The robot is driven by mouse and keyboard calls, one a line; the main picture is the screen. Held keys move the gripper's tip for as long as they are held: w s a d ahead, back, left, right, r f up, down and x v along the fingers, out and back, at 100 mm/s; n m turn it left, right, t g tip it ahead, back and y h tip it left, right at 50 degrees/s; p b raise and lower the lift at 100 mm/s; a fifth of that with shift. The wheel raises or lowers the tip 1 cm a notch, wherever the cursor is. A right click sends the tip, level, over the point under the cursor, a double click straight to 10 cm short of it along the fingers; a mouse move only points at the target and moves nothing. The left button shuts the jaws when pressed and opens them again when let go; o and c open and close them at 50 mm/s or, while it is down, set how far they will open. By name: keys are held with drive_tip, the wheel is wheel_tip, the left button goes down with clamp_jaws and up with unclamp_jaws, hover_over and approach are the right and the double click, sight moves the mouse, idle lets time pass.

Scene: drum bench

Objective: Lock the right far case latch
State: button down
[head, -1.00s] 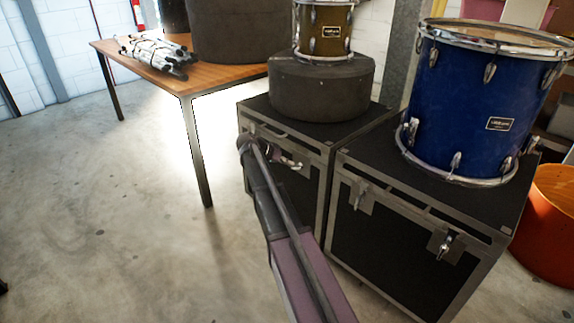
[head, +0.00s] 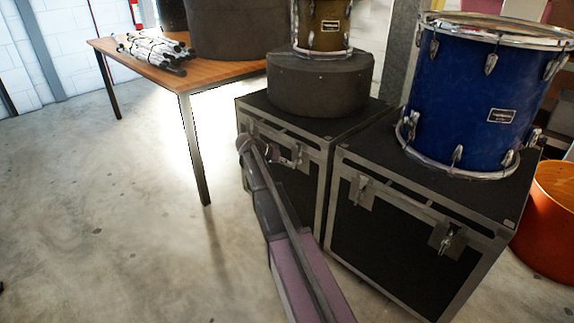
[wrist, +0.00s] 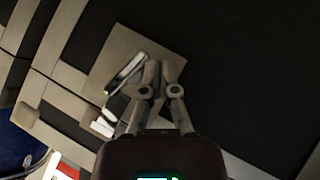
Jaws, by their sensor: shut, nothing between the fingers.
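The far case (head: 290,190) is black with grey metal edging and stands left of the near case. Its right latch (head: 297,153) shows as a small bright fitting on the front, partly covered by my arm. In the wrist view, the latch's silver lever (wrist: 125,73) lies tilted on a square grey plate (wrist: 120,45), with a bright white-silver piece (wrist: 102,127) below it. My gripper (wrist: 160,72) is shut and empty, its fingertips over the plate just right of the lever. I cannot tell whether they touch it or whether the latch is locked.
The near case (head: 390,240), with two front latches, stands close on the right and carries a blue drum (head: 460,100). A round black case (head: 320,85) and a brown drum sit on the far case. A wooden table (head: 215,80) stands left; the floor before it is clear.

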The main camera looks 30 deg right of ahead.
drive_tip(key=shift+s+f+b, duration=0.2)
drive_tip(key=shift+f+b, duration=0.1)
drive_tip(key=shift+f, duration=0.1)
drive_tip(key=shift+d, duration=0.1)
idle(0.7)
drive_tip(key=shift+s+d+r+p, duration=0.15)
drive_tip(key=shift+s+p, duration=0.05)
drive_tip(key=shift+s, duration=0.25)
drive_tip(key=shift+s+d+r+p, duration=0.15)
drive_tip(key=shift+s+p, duration=0.05)
drive_tip(key=shift+s, duration=0.3)
drive_tip(key=shift+w+a, duration=0.2)
drive_tip(key=shift+w, duration=0.55)
drive_tip(key=w+a, duration=0.8)
drive_tip(key=a, duration=0.2)
drive_tip(key=shift+f+b, duration=0.2)
drive_tip(key=shift+b, duration=0.1)
